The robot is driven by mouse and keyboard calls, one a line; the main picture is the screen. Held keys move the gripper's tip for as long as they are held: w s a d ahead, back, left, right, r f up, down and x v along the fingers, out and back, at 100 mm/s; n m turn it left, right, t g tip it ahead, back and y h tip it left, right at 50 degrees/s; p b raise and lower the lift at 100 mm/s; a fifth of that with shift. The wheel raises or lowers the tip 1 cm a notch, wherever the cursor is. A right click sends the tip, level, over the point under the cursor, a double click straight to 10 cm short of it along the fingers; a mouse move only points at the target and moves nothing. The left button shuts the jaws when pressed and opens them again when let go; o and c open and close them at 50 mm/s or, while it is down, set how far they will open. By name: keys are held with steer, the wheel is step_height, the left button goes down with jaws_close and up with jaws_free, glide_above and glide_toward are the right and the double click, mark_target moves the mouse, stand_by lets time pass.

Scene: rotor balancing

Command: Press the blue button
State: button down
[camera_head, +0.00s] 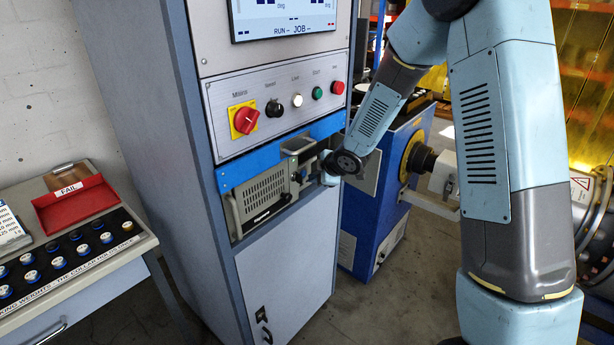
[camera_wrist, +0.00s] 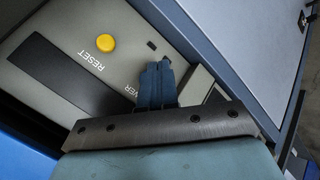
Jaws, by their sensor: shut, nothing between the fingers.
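I cannot make out a blue button in either view. In the wrist view, my gripper (camera_wrist: 157,82) is shut and empty, its dark blue fingers together in front of a light grey panel (camera_wrist: 50,22). They cover part of a label that ends in "VER". I cannot tell whether the fingertips touch the panel. A yellow round button (camera_wrist: 105,42) sits up and left of the fingers, beside the word "RESET". In the head view, my wrist is at the right end of an open bay in the grey cabinet (camera_head: 280,270), and the fingers are mostly hidden.
A grey unit with a vented front (camera_head: 263,195) sits in the bay. Above it is a panel with a red rotary switch (camera_head: 246,120) and several round buttons. A blue machine (camera_head: 390,215) stands close on the right. A table with a red tray (camera_head: 75,207) is at left.

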steer(key=shift+s+d, duration=0.1)
steer(key=shift+d, duration=0.05)
steer(key=s+d, duration=0.1)
steer(key=d, duration=0.1)
steer(key=s+d, duration=0.1)
steer(key=s, duration=0.1)
steer(key=shift+d, duration=0.4)
stand_by(0.3)
steer(key=shift+r, duration=0.1)
steer(key=s+d+r+m+t+h, duration=0.1)
steer(key=s+d+r+m+h, duration=0.3)
steer(key=d+r, duration=0.45)
steer(key=s+d+r+m+h, duration=0.2)
steer(key=s+d+r+m, duration=0.4)
steer(key=r, duration=0.3)
steer(key=s+d+r+m, duration=0.2)
steer(key=s+m, duration=0.1)
steer(key=s, duration=0.4)
steer(key=s+d+r+m+g, duration=0.1)
steer(key=s+r+m, duration=0.2)
steer(key=s, duration=0.5)
steer(key=s+d+r+m+g, duration=0.1)
steer(key=s+d+r+m, duration=0.1)
steer(key=s+m, duration=0.2)
steer(key=s, duration=0.3)
steer(key=shift+s+d+r, duration=0.3)
steer(key=shift+s+r, duration=0.05)
